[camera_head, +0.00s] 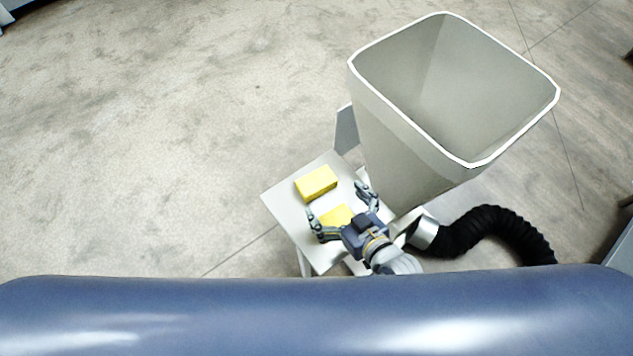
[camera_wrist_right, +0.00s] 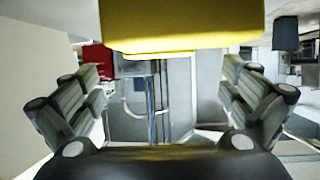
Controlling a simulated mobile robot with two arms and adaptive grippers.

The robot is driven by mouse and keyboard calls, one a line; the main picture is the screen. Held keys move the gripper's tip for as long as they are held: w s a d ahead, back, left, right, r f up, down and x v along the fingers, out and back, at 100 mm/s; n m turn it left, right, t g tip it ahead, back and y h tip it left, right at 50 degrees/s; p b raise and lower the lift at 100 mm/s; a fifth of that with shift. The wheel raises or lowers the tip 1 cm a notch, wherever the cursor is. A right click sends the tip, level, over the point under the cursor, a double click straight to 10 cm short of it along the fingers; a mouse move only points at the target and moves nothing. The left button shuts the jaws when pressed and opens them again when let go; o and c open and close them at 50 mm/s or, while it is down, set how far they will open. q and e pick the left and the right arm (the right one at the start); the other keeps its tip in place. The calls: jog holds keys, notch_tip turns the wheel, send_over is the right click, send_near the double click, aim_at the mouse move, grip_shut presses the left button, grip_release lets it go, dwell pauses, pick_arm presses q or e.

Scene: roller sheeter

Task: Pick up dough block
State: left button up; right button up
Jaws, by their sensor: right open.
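Two yellow dough blocks lie on a small white table (camera_head: 283,205). The farther block (camera_head: 317,183) is in full view. The nearer block (camera_head: 336,215) is partly hidden by my right gripper (camera_head: 337,203). That gripper is open, with one finger to the left of the nearer block and one to its right. In the right wrist view a yellow block (camera_wrist_right: 180,25) fills the top middle, above and between the spread fingers. I cannot tell whether the fingers touch it. My left gripper is not in view.
A large pale hopper (camera_head: 400,135) with a white rim stands right behind the table, close to my right gripper. A black corrugated hose (camera_head: 490,228) runs off to the right. The floor left of the table is clear.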

aim_at(318, 190)
jog(key=x, duration=0.8)
jog(key=shift+w+f, duration=0.2)
jog(key=shift+w, duration=0.05)
jog(key=c, duration=1.2)
